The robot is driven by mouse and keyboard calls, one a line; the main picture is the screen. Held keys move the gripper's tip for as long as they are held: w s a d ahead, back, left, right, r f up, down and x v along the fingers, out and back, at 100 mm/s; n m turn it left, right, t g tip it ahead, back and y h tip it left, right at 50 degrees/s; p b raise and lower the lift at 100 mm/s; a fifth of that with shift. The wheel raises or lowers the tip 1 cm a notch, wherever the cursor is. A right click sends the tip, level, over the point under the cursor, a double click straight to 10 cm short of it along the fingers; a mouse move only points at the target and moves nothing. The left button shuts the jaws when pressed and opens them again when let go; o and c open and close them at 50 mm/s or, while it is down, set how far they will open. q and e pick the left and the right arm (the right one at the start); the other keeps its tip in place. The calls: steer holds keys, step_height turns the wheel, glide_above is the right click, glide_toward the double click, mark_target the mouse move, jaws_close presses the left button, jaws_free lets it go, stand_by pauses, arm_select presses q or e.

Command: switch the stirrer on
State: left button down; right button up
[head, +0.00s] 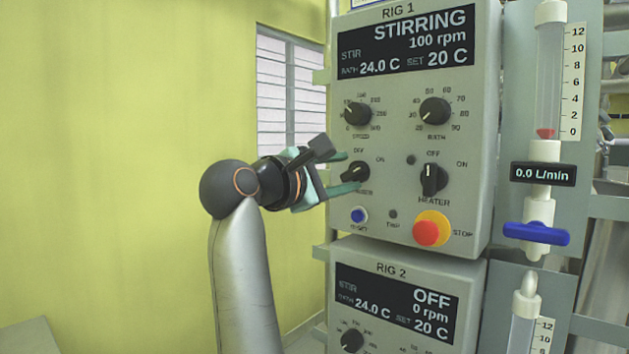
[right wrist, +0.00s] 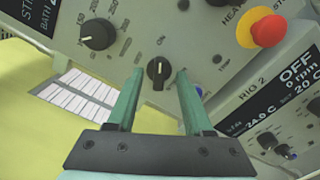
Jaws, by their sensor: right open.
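The RIG 1 control box (head: 400,210) is on the right in the head view. Its display (head: 405,42) reads STIRRING, 100 rpm. The stirrer switch (head: 355,173) is a black rotary knob below the speed dial. In the right wrist view the knob (right wrist: 158,74) has its white mark toward the ON label. My right gripper (head: 346,173) is open at the switch, one green finger on each side of it. In the right wrist view, a gap shows between each fingertip and the knob. My left gripper is out of view.
The speed dial (head: 357,113), heater knob (head: 433,180), blue button (head: 359,215) and red stop button (head: 428,230) are close by. The RIG 2 box (head: 400,269) below reads OFF. A blue-handled valve (head: 537,234) is at the right. Free room lies left, before the yellow wall.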

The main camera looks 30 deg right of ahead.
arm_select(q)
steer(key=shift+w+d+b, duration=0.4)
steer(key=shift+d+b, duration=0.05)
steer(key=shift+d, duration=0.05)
arm_select(e)
steer(key=v, duration=0.9)
steer(key=shift+a, duration=0.3)
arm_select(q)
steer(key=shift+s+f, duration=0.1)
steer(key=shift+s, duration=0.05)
arm_select(e)
steer(key=shift+s, duration=0.1)
